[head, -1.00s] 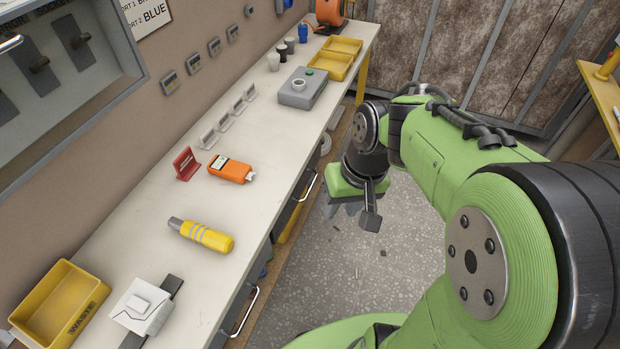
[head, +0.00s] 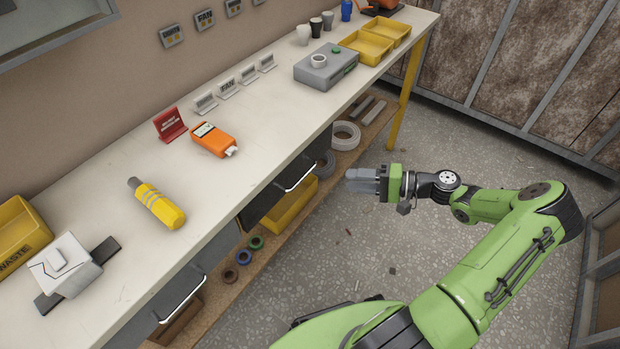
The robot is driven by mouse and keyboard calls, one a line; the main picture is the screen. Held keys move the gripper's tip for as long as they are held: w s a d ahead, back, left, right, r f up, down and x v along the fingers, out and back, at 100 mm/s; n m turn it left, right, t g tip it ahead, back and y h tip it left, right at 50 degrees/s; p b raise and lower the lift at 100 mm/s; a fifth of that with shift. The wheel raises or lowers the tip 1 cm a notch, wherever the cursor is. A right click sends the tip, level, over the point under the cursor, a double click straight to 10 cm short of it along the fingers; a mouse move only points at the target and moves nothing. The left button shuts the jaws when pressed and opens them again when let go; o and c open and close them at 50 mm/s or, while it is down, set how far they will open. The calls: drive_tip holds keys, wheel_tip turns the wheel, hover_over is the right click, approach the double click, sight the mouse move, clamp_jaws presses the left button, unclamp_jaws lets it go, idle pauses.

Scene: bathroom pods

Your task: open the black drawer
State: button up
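A black drawer front (head: 262,203) sits under the workbench, right of the bench's middle, and looks closed. Its silver bar handle (head: 301,178) stands out from the front near the bench top. My gripper (head: 354,180) is off the bench's front side, to the right of that handle and apart from it. Its grey fingers point left toward the drawer, and nothing shows between them. I cannot tell from this angle how far apart the fingers are.
A second, greyer drawer with a bar handle (head: 183,299) is nearer, at lower left. A shelf below holds a yellow bin (head: 290,207), coiled hose (head: 345,135) and several tape rolls. The bench top (head: 255,130) carries tools and trays.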

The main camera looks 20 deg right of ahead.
drive_tip(key=b+x, duration=0.2)
drive_tip(key=x, duration=1)
drive_tip(key=shift+w+a+f+b, duration=0.2)
drive_tip(key=shift+b, duration=0.15)
clamp_jaws()
idle(0.6)
